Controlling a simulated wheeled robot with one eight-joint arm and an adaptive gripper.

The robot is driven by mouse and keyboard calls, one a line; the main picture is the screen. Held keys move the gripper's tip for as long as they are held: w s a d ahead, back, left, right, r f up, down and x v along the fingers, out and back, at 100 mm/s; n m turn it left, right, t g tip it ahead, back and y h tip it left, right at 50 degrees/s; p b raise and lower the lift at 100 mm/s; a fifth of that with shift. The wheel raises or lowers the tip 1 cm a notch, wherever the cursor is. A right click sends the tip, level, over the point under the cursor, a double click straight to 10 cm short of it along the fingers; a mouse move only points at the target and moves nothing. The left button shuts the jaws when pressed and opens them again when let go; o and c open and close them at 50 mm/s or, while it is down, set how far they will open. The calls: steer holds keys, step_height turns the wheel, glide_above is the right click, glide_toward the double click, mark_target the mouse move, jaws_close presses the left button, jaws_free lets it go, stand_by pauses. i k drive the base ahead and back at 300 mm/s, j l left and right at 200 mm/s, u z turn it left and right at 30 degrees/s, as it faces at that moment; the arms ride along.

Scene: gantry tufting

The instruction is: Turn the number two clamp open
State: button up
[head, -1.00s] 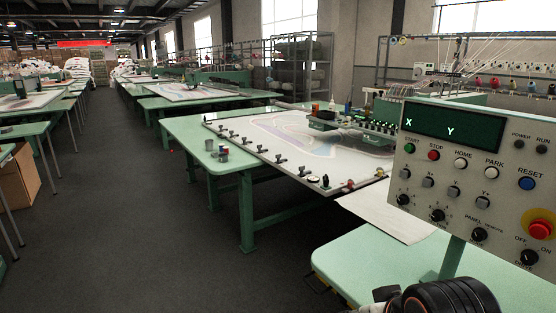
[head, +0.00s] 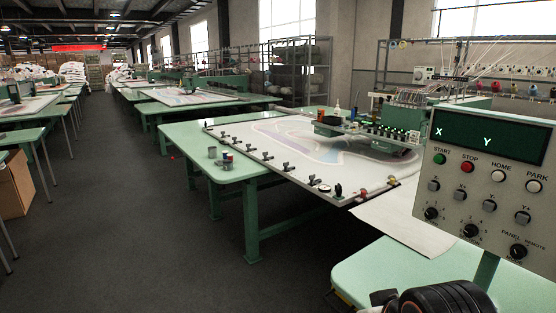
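A row of several small black clamps lines the near left edge of a white tufting frame (head: 240,134) on a green table. One clamp (head: 286,167) sits midway down the nearer half of the edge, another clamp (head: 312,179) is closer to the near corner, and another clamp (head: 266,156) is farther back. No numbers are readable, so I cannot tell which is number two or whether any is open or shut. My gripper is not in view; only a dark, ribbed part of my arm shows at the bottom right.
A control panel (head: 500,180) with buttons and knobs stands at the right above a green table (head: 400,275). Small cups and cans (head: 226,160) stand on the frame table's left end (head: 185,150). Grey floor (head: 130,230) is clear at the left. A white sheet (head: 405,230) hangs between the tables.

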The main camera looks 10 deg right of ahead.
mark_target(285, 164)
steer(key=i+j+z, duration=0.1)
steer(key=i+j, duration=1.55)
steer(key=i+j+z, duration=0.15)
steer(key=i, duration=1.15)
steer(key=i+l, duration=0.25)
steer(key=l, duration=0.15)
steer(key=i+l, duration=0.2)
steer(key=l, duration=0.2)
steer(key=i+l, duration=0.25)
steer(key=l, duration=0.15)
